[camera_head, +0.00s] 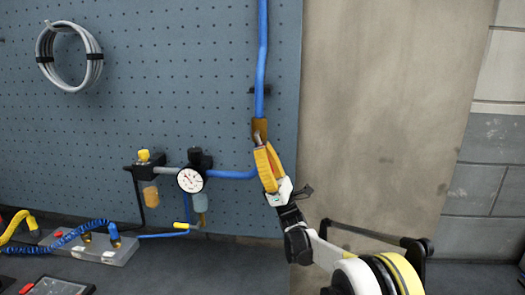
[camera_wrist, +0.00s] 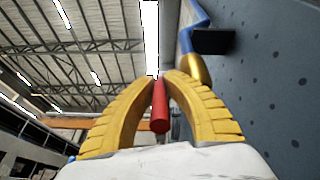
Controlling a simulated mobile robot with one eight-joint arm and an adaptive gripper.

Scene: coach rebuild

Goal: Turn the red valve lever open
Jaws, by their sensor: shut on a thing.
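The red valve lever (camera_wrist: 160,112) shows in the wrist view as a short red bar between my yellow fingers. My gripper (camera_wrist: 163,80) is shut on it, with the fingertips close together on either side. The brass valve body (camera_wrist: 197,70) is just beyond the fingers, on the blue pipe. In the head view my gripper (camera_head: 260,147) is at the lower end of the brass fitting (camera_head: 260,126). The lever is hidden by my fingers there, and its angle is hard to tell.
A blue pipe (camera_head: 261,60) runs up the grey pegboard (camera_head: 160,70). A pressure gauge (camera_head: 190,180) with filter bowls sits to the left. A coiled grey hose (camera_head: 93,58) hangs at upper left.

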